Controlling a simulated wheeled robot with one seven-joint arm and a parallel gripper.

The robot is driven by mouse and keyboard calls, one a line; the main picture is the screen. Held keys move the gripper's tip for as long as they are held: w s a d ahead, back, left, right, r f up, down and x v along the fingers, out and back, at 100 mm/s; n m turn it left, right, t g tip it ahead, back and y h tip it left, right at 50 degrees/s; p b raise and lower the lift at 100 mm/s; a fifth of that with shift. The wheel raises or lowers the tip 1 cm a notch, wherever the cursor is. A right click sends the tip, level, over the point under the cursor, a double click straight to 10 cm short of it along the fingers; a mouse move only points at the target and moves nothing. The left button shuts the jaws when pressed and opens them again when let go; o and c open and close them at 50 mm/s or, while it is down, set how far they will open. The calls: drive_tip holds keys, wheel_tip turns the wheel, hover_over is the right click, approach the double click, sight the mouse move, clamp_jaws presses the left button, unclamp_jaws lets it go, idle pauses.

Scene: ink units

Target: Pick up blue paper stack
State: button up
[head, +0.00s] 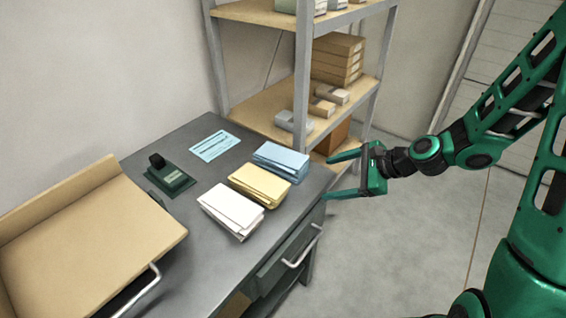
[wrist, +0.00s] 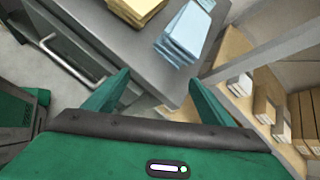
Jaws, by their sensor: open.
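The blue paper stack (head: 281,160) lies on the grey desk (head: 285,213), near its right edge. It also shows in the wrist view (wrist: 186,32), ahead of the fingertips at the top. A yellow paper stack (head: 260,184) and a white paper stack (head: 231,208) lie in a row with it. My gripper (head: 329,177) is open and empty, just right of the desk edge, its fingers pointing toward the desk and the blue stack. In the wrist view my two fingers (wrist: 160,82) are spread apart with nothing between them.
A light blue sheet (head: 214,146) and a dark green stamp-like device (head: 169,176) lie behind the stacks. A tan tray (head: 85,235) is at left. A shelf with boxes (head: 338,58) stands behind the desk. A drawer handle (head: 305,247) juts from the desk front.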

sight(281, 161)
drive_tip(key=w+a+m, duration=0.1)
drive_tip(key=a+m, duration=0.1)
drive_tip(key=w+a+m+t+y, duration=0.1)
drive_tip(key=a+m, duration=0.1)
drive_tip(key=w+a+r+m+t+y, duration=0.1)
drive_tip(key=m, duration=0.1)
drive_tip(key=shift+w+a, duration=0.3)
drive_tip(key=shift+a, duration=0.1)
drive_tip(key=shift+y, duration=0.3)
drive_tip(key=x, duration=0.5)
drive_tip(key=shift+w+a, duration=0.2)
drive_tip(key=shift+a, duration=0.1)
drive_tip(key=shift+r+x, duration=0.2)
drive_tip(key=shift+x, duration=1.15)
drive_tip(key=shift+r+x, duration=0.15)
drive_tip(key=shift+x, duration=1.15)
drive_tip(key=shift+a, duration=0.15)
drive_tip(key=c, duration=1.5)
drive_tip(key=shift+o, duration=0.2)
